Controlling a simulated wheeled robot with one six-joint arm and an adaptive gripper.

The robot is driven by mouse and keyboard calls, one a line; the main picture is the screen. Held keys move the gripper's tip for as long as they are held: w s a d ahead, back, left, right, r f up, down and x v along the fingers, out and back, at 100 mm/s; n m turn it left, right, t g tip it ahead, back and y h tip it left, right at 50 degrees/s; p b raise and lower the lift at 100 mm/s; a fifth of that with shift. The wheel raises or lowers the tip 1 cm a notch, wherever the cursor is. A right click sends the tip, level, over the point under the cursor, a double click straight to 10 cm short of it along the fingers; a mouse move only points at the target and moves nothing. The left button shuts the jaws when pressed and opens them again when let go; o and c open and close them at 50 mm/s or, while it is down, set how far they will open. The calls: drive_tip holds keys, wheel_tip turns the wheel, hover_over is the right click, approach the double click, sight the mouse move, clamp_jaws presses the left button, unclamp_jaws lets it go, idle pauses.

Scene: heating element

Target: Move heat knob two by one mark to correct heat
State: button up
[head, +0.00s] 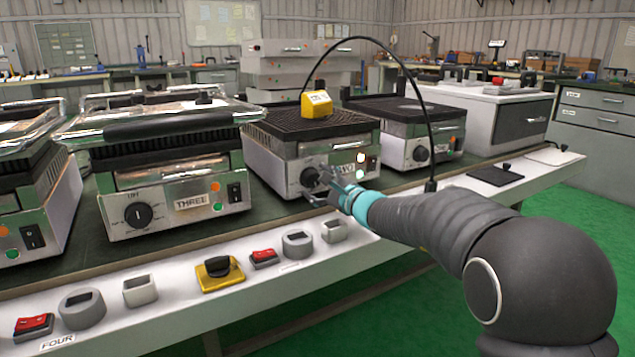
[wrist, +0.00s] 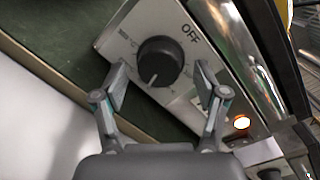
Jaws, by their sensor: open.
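Heat knob two (head: 311,177) is a round black dial on the steel front of the grill labelled TWO (head: 310,135). In the wrist view the knob (wrist: 160,62) shows a white pointer line at its lower edge, and OFF is printed beside it. My gripper (head: 328,186) is at the knob in the head view. In the wrist view my gripper (wrist: 160,88) is open, with one finger on each side of the knob's lower part. I cannot tell whether the fingers touch it. An orange lamp (wrist: 240,122) is lit on the panel.
A yellow device (head: 317,104) with a black cable sits on grill two. Grill three (head: 165,170) stands to the left and another grill (head: 415,130) to the right. Red and yellow switches (head: 219,273) line the white front ledge.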

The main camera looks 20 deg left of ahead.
drive_tip(key=shift+w+a, duration=0.2)
drive_tip(key=c, duration=1.1)
drive_tip(key=shift+f+m+b, duration=0.15)
drive_tip(key=shift+m+b, duration=0.3)
drive_tip(key=shift+m, duration=0.15)
drive_tip(key=shift+c, duration=0.2)
drive_tip(key=m, duration=0.3)
drive_tip(key=shift+t, duration=0.3)
